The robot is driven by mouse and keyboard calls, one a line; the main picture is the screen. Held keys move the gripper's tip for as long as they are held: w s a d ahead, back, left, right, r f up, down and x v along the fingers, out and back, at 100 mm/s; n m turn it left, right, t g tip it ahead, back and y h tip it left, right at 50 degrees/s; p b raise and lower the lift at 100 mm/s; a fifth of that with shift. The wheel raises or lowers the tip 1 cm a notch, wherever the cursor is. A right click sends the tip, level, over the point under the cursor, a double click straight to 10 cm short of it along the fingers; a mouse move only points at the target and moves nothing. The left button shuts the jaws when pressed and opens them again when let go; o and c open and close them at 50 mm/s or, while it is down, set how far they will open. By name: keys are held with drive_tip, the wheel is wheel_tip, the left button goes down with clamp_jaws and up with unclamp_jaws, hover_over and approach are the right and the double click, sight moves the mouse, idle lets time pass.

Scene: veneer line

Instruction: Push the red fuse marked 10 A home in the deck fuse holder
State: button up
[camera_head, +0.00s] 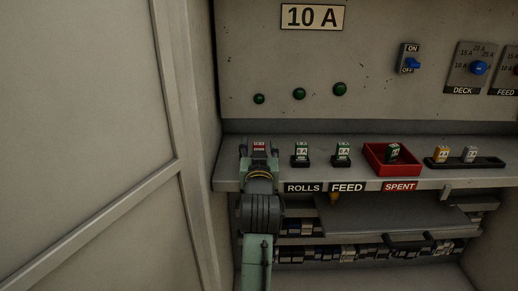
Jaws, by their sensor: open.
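The red fuse (259,144) stands upright at the left end of the shelf, with a white marking too small to read surely. My gripper (259,152) is open at the fuse, with dark fingers to its left and right. I cannot tell whether they touch it. My arm comes up from below and hides the fuse's lower part, its holder and any label in front of it. How deep the fuse sits cannot be seen.
Two green fuses (302,149) (342,149) stand in holders above the ROLLS and FEED labels. A red SPENT tray (374,162) holds a green fuse. A dark tray (432,163) holds a yellow and a grey fuse. The panel (230,60) rises behind; a wall stands left.

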drive_tip(key=s, duration=0.7)
drive_tip(key=shift+s, duration=0.25)
